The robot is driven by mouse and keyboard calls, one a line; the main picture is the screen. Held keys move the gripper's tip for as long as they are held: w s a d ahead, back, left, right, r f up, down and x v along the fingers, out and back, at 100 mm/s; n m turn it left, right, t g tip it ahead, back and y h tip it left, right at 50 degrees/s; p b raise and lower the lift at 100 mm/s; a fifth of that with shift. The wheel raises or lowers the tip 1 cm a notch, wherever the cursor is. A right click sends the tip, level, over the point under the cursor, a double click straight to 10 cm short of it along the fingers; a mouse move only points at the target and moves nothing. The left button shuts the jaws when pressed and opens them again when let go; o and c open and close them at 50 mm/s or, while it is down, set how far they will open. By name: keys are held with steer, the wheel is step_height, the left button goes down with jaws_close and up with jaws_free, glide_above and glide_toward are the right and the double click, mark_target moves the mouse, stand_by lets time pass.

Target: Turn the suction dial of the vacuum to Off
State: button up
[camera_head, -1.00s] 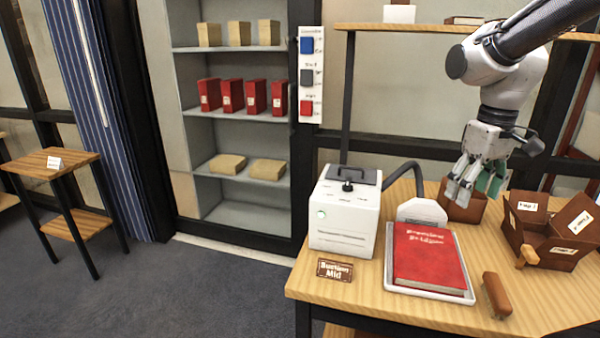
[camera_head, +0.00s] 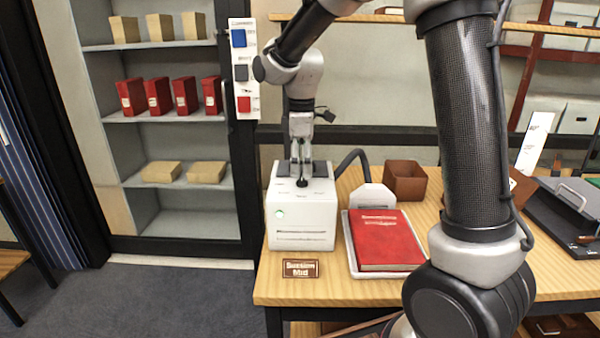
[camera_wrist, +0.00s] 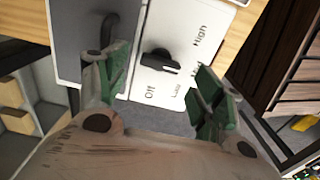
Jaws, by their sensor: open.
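The vacuum (camera_head: 300,228) is a white box on the wooden table, with a grey top and a hose at its right. Its black suction dial (camera_wrist: 158,60) shows in the wrist view, beside the printed words Off, Low and High. Another label is mostly hidden by the right finger. The dial's narrow end points right, toward that hidden label. A brown sign (camera_head: 300,268) in front reads "Suction Mid". My gripper (camera_head: 301,178) points down over the vacuum's top. In the wrist view my gripper (camera_wrist: 163,88) is open, its green-padded fingers on either side of the dial; contact cannot be told.
A red book (camera_head: 388,243) lies in a white tray right of the vacuum, with a brown box (camera_head: 405,180) behind. A panel with blue, grey and red switches (camera_head: 243,70) hangs behind left. My arm hides part of the table's right side.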

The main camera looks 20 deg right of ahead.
mark_target(302, 180)
steer(key=shift+f, duration=1.4)
steer(key=c, duration=1)
